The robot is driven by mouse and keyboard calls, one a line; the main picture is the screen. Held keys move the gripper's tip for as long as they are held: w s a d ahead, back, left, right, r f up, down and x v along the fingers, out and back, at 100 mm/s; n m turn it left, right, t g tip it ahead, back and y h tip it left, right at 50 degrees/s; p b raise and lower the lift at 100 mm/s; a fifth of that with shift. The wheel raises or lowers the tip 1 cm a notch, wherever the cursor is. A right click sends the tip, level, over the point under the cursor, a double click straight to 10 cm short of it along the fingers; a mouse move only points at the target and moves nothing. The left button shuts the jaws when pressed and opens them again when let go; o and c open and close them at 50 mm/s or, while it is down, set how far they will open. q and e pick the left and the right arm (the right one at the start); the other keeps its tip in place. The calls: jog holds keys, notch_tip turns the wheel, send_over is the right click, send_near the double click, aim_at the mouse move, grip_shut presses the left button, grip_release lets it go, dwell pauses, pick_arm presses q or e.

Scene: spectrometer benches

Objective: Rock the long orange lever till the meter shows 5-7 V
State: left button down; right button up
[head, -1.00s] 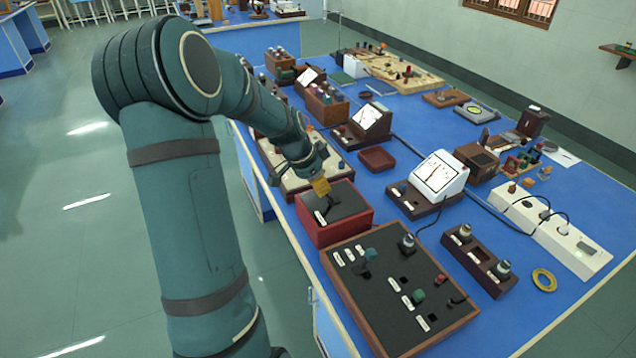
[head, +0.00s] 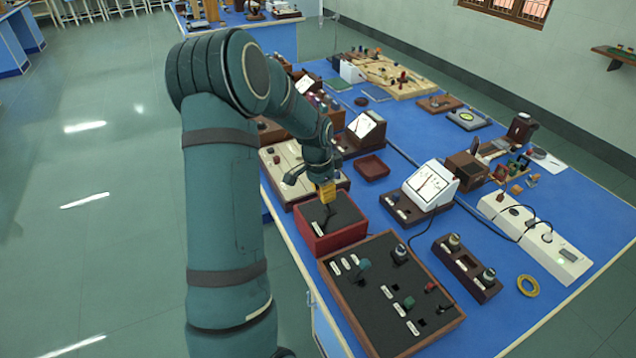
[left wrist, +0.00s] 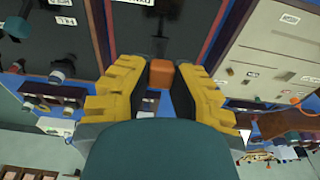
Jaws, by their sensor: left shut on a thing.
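My left gripper (head: 327,193) has yellow fingers and points down over the red box (head: 335,240) with a dark top. In the left wrist view the yellow fingers (left wrist: 162,76) are closed on both sides of the orange lever (left wrist: 160,72); only its block-like end shows. The fingers and arm hide most of the lever in the head view. A white meter (head: 431,182) with a pale dial stands on a dark base behind and right of the box. Its needle shows, but the scale is too small to read. My right gripper is not in view.
A wood-framed black switch panel (head: 372,310) lies in front of the red box. A small red tray (head: 371,167) is behind it. A dark terminal block (head: 467,266), yellow ring (head: 528,286) and white power strip (head: 535,240) lie right. Blue tabletop shows between them.

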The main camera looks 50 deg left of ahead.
pick_arm(q)
jog(key=w+g+p, duration=0.2)
jog(key=w+d+g+y+p, duration=0.1)
jog(key=g+p, duration=0.1)
jog(key=shift+w+d+r, duration=0.1)
jog(key=shift+w+d, duration=0.05)
jog(key=shift+w, duration=0.25)
jog(key=shift+w+d+f+g+y+p, duration=0.15)
jog(key=shift+w+g+p, duration=0.1)
jog(key=shift+w+g, duration=0.15)
jog(key=shift+w+d+f+g+y+p, duration=0.15)
jog(key=shift+w+g+p, duration=0.1)
jog(key=shift+g, duration=0.25)
jog(key=shift+w+f, duration=0.25)
jog(key=shift+w, duration=0.35)
jog(key=shift+w+d+f, duration=0.2)
jog(key=shift+w+f, duration=0.1)
jog(key=shift+w, duration=0.25)
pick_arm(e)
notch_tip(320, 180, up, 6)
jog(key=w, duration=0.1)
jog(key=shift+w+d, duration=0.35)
pick_arm(q)
jog(key=c, duration=0.8)
grip_release()
jog(key=shift+w, duration=0.1)
